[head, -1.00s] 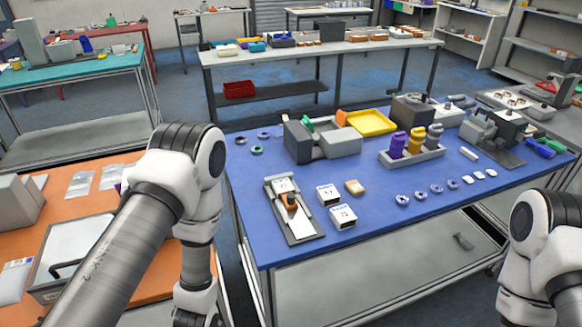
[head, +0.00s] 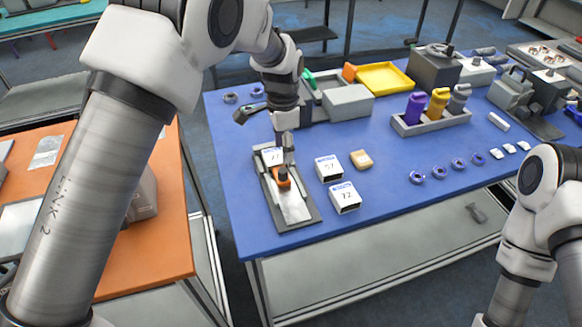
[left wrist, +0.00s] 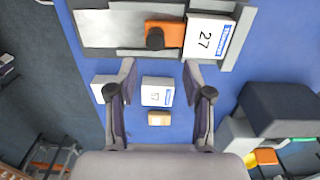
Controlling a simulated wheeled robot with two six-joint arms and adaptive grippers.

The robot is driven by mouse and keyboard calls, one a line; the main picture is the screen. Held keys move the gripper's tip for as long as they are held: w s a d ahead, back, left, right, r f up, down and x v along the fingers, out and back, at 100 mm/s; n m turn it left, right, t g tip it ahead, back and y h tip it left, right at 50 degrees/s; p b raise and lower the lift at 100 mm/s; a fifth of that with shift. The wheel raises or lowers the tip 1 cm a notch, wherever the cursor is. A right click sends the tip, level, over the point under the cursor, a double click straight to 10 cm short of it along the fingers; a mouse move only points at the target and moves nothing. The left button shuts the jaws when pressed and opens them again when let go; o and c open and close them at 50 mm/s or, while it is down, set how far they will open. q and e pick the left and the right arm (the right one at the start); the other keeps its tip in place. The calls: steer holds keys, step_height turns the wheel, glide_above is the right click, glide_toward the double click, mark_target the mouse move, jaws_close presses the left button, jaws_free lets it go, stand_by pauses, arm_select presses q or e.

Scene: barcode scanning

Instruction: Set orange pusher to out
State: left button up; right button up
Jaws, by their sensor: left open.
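The orange pusher (head: 284,182) with a dark knob sits in a grey tray-like fixture (head: 307,215) at the blue table's front left. In the left wrist view the pusher (left wrist: 170,32) touches or nearly touches a white box marked 27 (left wrist: 205,38) in the same fixture (left wrist: 130,5). The white box also shows in the head view (head: 272,156). My left gripper (head: 287,153) points down close above the pusher.
Two white boxes (head: 328,168) (head: 344,198) and a small orange-brown box (head: 362,160) stand right of the fixture. A grey block (head: 348,102), yellow tray (head: 384,78) and bottle holder (head: 430,123) lie farther back. Several small rings (head: 458,164) lie at right.

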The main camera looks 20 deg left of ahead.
mark_target(283, 171)
arm_select(q)
steer(key=shift+f, duration=0.2)
steer(key=f, duration=0.1)
steer(key=s+f+p, duration=0.1)
steer(key=f, duration=0.1)
steer(key=shift+s+p, duration=0.3)
steer(key=f, duration=0.2)
steer(key=w+f, duration=0.1)
steer(key=f, duration=0.1)
steer(key=shift+a+p, duration=0.1)
steer(key=shift+p, duration=0.2)
steer(key=shift+s+r, duration=0.1)
steer(key=shift+s, duration=0.15)
steer(key=shift+c, duration=0.7)
jaws_close()
arm_select(e)
steer(key=shift+s+r, duration=0.3)
steer(key=shift+r, duration=0.65)
